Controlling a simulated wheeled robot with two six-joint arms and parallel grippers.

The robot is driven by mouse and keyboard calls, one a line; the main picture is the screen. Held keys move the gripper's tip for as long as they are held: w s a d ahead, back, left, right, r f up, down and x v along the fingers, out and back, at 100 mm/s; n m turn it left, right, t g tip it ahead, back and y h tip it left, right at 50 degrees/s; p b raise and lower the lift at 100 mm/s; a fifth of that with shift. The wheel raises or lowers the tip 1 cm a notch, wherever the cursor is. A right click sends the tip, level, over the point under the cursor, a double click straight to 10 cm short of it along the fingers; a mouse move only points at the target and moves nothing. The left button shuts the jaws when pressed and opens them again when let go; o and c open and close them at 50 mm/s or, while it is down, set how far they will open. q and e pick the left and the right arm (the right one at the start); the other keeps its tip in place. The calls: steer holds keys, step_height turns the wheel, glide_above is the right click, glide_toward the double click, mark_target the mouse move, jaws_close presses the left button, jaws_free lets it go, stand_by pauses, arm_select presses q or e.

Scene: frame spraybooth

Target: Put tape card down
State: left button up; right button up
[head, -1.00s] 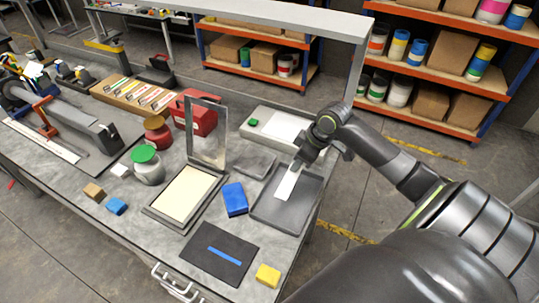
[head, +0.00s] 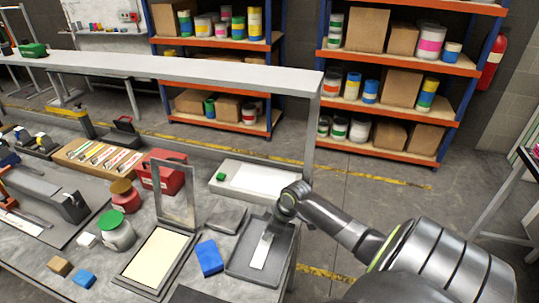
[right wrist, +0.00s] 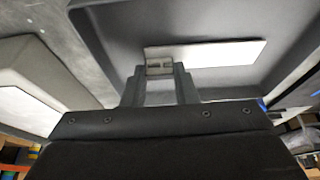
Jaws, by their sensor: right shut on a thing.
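The tape card (head: 262,251) is a white narrow strip over the dark grey tray (head: 240,262) at the front right of the bench. My right gripper (head: 273,226) is shut on the card's far end. In the right wrist view the card (right wrist: 215,53) sticks out sideways from the fingertips (right wrist: 160,68), with the tray's grey floor behind it. I cannot tell whether the card touches the tray floor. My left gripper is out of view.
A blue block (head: 209,258) and a framed screen with a raised lid (head: 176,190) stand left of the tray. A light grey box with a white panel (head: 262,181) lies behind it. A bench frame post (head: 312,135) rises near my right arm.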

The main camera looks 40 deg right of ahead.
steer(key=o, duration=0.9)
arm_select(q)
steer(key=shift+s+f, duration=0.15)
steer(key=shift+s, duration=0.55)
arm_select(e)
steer(key=shift+o, duration=0.2)
arm_select(q)
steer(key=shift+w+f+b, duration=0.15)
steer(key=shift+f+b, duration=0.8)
steer(key=shift+b, duration=0.05)
arm_select(e)
steer(key=v, duration=1.2)
